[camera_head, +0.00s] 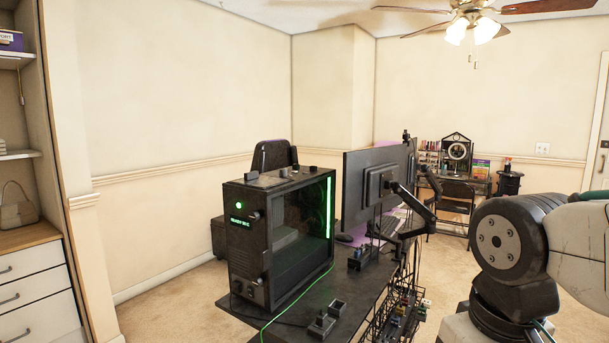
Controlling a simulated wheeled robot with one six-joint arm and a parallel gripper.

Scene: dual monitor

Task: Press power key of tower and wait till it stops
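The black computer tower (247,258) stands upright on the near left part of the dark desk (365,290). A round green light (239,206) glows near the top of its narrow front face. A small green lit display (240,222) with lettering sits just below it. A green light strip glows inside the glass side. I cannot tell which part is the power key. My gripper is not in view. Part of my arm shows at the lower right, apart from the tower.
Monitors (370,188) on arms stand behind and right of the tower. Small dark blocks (321,323) and a green cable lie at the desk's near end. A wire basket with cables hangs along the desk's right side. A shelf unit (30,240) stands at left; carpet is open between.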

